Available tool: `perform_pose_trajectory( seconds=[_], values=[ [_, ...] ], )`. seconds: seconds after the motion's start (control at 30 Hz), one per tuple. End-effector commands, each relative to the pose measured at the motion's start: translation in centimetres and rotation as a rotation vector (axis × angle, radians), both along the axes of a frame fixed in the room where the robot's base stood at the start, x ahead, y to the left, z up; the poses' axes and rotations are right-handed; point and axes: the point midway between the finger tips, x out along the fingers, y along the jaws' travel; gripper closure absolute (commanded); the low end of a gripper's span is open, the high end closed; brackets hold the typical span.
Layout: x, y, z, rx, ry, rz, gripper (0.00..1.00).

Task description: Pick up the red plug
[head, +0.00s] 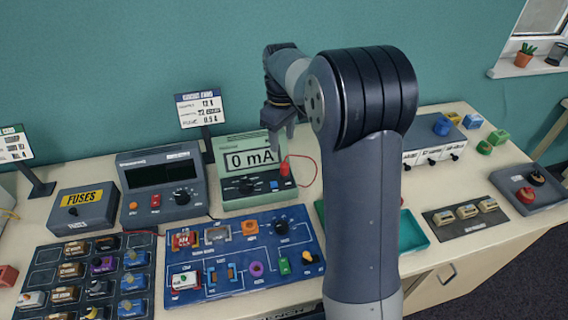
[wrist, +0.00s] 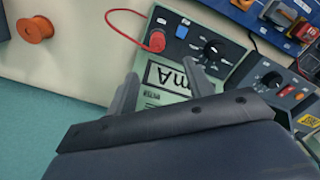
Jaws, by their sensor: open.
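The red plug (head: 285,169) sits at the right side of the green meter (head: 232,192) that reads "0 mA", with a thin red lead running from it. In the wrist view the red plug (wrist: 157,40) is beyond the fingertips, on the meter's face near a dark knob. My gripper (head: 281,140) hangs in front of the meter's upper right, just above the plug in the head view. In the wrist view my gripper (wrist: 163,82) is open and empty, its two fingers spread over the meter's display. The plug is apart from both fingers.
A dark grey power supply (head: 163,180) stands left of the meter. A blue board (head: 245,255) with several parts lies in front. An orange spool (wrist: 36,29) lies on the table in the wrist view. Sign stands and a teal wall are behind.

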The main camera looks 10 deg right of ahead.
Motion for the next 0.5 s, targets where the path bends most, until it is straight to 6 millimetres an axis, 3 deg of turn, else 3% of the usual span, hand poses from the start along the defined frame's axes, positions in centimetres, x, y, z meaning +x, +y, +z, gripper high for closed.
perform_pose_trajectory(
  seconds=[0.2, 0.5],
  values=[
    [-0.1, -0.1, -3.3, 0.000, 0.004, -0.002, 0.51],
    [-0.2, -0.5, -6.1, 0.000, 0.005, -0.003, 0.51]
  ],
)
